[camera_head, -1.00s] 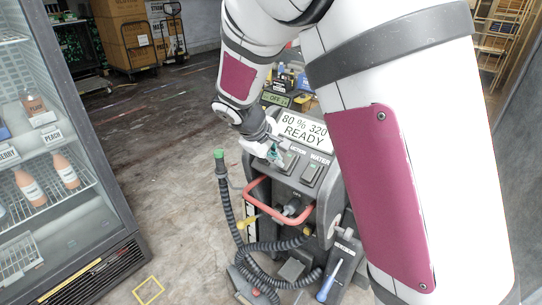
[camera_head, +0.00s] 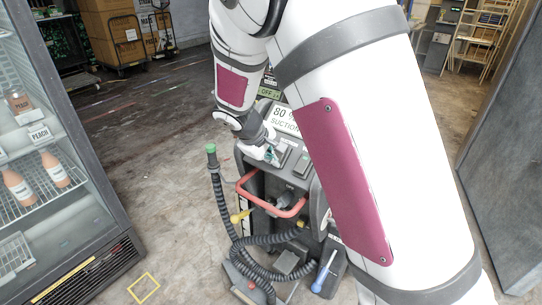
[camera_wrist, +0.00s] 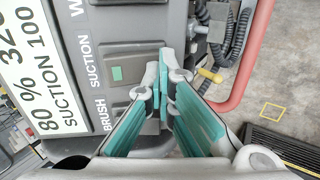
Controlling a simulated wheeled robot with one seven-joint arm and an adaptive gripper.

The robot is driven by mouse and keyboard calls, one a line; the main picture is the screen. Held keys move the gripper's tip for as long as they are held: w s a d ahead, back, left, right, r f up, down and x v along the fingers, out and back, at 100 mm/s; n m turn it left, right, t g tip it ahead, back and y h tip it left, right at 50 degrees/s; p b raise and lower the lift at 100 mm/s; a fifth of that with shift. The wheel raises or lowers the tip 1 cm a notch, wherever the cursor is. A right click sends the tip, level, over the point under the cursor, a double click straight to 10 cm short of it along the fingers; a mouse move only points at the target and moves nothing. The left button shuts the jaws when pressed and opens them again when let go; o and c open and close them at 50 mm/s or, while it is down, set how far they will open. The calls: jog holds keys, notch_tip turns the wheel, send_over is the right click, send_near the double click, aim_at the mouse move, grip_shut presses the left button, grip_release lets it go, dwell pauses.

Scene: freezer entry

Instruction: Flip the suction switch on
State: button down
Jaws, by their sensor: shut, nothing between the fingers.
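The cleaning machine (camera_head: 250,165) stands on the floor below my arm. In the wrist view its grey panel carries the labels BRUSH, SUCTION and WATER. The suction switch (camera_wrist: 128,72) is a dark rocker beside the SUCTION label, with a green mark showing on it. The display (camera_wrist: 45,75) reads "80 % 320" and "SUCTION 100". My gripper (camera_wrist: 162,80) has its teal fingers shut and empty, with the tips just beside the suction switch; I cannot tell whether they touch it. In the head view my gripper (camera_head: 271,155) is at the panel, and my arm hides part of the display.
A red handle (camera_head: 242,188) and a black hose (camera_head: 222,205) are at the machine's front. A glass-door fridge with bottles (camera_head: 108,215) stands at the left. A grey panel (camera_head: 515,150) is at the right. Floor between fridge and machine is clear.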

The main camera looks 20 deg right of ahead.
jog(key=shift+r+p, duration=0.45)
jog(key=shift+r, duration=0.3)
jog(key=shift+r, duration=0.1)
jog(key=s+a+r+p, duration=0.1)
jog(key=s+a+r, duration=0.5)
jog(key=a+r, duration=0.2)
jog(key=shift+a+r, duration=0.2)
jog(key=shift+r, duration=0.4)
jog(key=shift+s, duration=0.1)
jog(key=s+d+r+m+y, duration=0.2)
jog(key=s+d+r, duration=0.15)
jog(key=s, duration=0.35)
jog(key=s+d+r+m+y, duration=0.1)
jog(key=s+d+r+m, duration=0.2)
jog(key=s, duration=0.5)
jog(key=s+r+m+t+y, duration=0.1)
jog(key=s+r+m+y, duration=0.1)
jog(key=s, duration=1.1)
jog(key=shift+s, duration=0.3)
